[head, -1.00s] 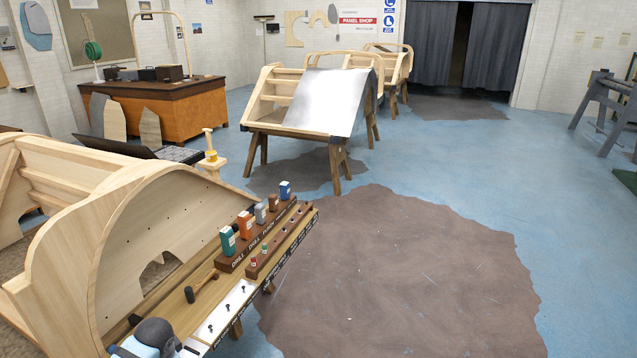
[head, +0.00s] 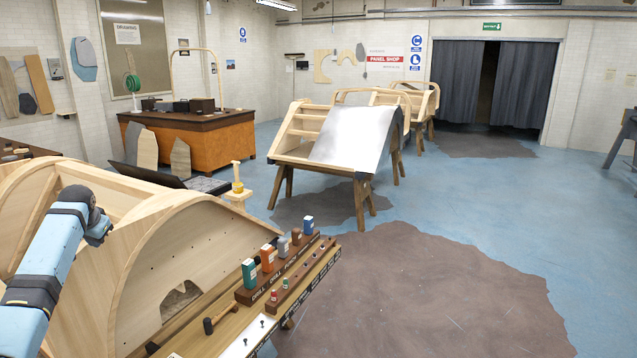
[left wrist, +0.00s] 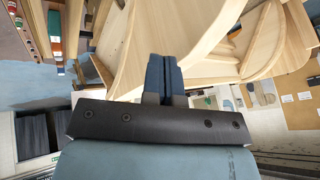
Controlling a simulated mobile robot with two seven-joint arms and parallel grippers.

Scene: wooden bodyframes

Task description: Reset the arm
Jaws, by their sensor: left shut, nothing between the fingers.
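My left arm (head: 50,250) comes in from the lower left of the head view, raised in front of the near wooden bodyframe (head: 190,255). In the left wrist view my left gripper (left wrist: 164,62) has its two dark blue fingers together, with nothing between them. Pale wooden frame parts (left wrist: 190,20) show behind and beside the fingers, and I see no clear contact. My right gripper is in neither view.
A bench rail with a mallet (head: 220,317) and several small boxes (head: 268,258) runs beside the near frame. A second frame with a silver panel (head: 352,137) stands farther back. The floor (head: 430,290) at right is open.

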